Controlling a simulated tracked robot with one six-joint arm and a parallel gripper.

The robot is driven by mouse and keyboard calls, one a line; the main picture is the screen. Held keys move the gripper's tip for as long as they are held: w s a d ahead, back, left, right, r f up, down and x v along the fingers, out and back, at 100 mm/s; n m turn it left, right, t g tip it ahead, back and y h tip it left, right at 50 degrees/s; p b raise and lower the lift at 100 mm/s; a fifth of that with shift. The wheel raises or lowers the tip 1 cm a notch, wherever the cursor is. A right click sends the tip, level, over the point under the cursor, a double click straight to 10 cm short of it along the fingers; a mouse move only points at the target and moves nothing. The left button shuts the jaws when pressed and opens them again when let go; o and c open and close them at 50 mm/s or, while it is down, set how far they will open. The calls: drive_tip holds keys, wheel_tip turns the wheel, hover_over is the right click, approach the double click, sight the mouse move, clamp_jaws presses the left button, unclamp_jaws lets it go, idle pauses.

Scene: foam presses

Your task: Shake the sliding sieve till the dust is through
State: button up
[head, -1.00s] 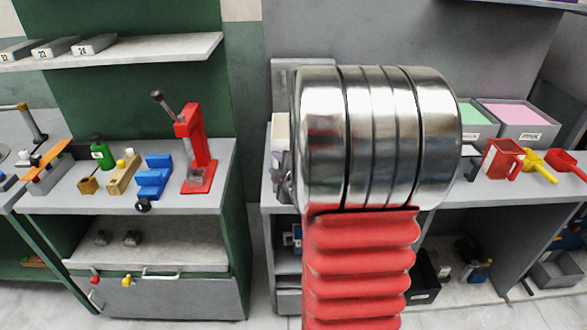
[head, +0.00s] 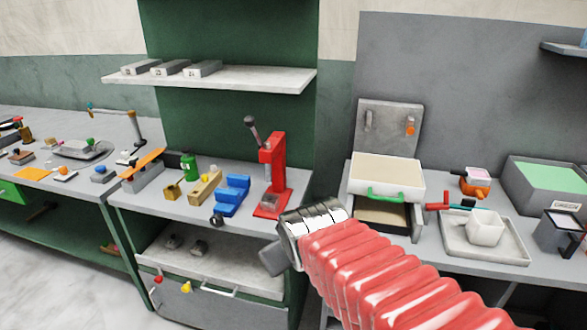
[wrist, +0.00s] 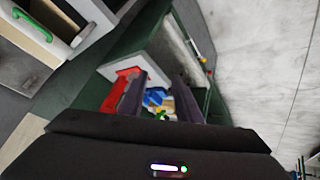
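The sliding sieve (head: 386,172) is a white frame with a beige bed and a green handle (head: 384,193) on its front. It sits on a grey box with an open-fronted tray (head: 382,213) of tan material below. In the wrist view the green handle (wrist: 32,25) shows at the top left corner. My gripper (wrist: 160,88) is open, its two dark fingers apart with nothing held between them. In the head view my gripper (head: 272,258) is mostly hidden by my arm, left of and lower than the sieve, apart from it.
A red lever press (head: 272,180) stands on the left bench beside a blue clamp (head: 232,194). A tray (head: 485,248) with a white cup (head: 486,228) lies right of the sieve. A gap separates the benches. A green-topped bin (head: 548,185) stands far right.

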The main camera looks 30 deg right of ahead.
drive_tip(key=s+a+m+g+y, duration=0.1)
drive_tip(key=s+a+y, duration=0.1)
drive_tip(key=s+a, duration=0.6)
drive_tip(key=shift+s+a+m+g, duration=0.15)
drive_tip(key=shift+s+m+g, duration=0.15)
drive_tip(key=shift+s+g, duration=0.15)
drive_tip(key=shift+s+r, duration=0.1)
